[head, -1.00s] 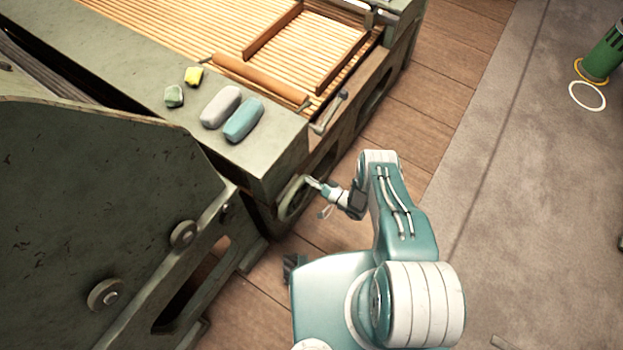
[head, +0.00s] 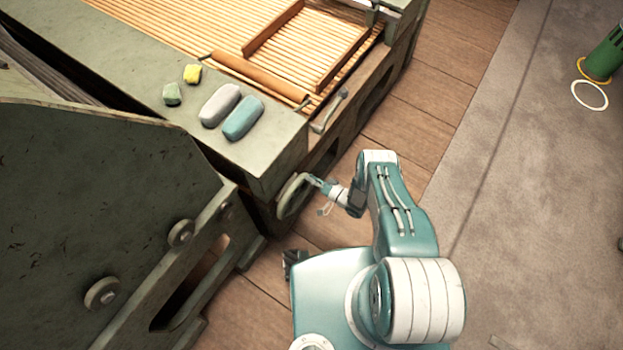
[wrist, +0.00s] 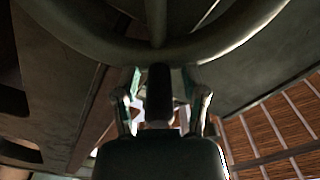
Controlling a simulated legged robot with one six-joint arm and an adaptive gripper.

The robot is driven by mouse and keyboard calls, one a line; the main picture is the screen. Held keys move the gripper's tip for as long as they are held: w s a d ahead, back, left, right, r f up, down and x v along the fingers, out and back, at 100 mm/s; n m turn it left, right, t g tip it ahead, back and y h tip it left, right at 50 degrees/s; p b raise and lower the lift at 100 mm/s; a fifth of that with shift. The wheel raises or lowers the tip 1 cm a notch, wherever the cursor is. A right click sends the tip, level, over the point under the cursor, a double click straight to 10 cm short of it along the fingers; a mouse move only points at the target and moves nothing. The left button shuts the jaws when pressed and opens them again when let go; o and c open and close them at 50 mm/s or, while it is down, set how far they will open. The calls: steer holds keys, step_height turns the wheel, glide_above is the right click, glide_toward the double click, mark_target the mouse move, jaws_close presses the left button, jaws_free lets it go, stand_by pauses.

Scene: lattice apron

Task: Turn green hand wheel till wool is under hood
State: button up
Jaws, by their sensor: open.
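The hand wheel (head: 293,197), a pale grey-green ring, is on the machine's near end below the bed corner. Its rim (wrist: 235,38) spans the top of the wrist view, with a spoke above centre. My gripper (head: 316,182) is at the wheel's right side in the head view. In the wrist view my gripper (wrist: 163,100) has its fingers apart, just below the rim. A dark rounded peg (wrist: 159,88) stands between them; I cannot tell whether they touch it. I cannot make out wool or clearly identify the hood.
The slatted lattice (head: 215,35) carries a wooden frame (head: 341,60). A crank (head: 330,112) juts out above the wheel.

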stand_by(0.3)
steer(key=v, duration=1.2)
steer(key=shift+a+f, duration=0.1)
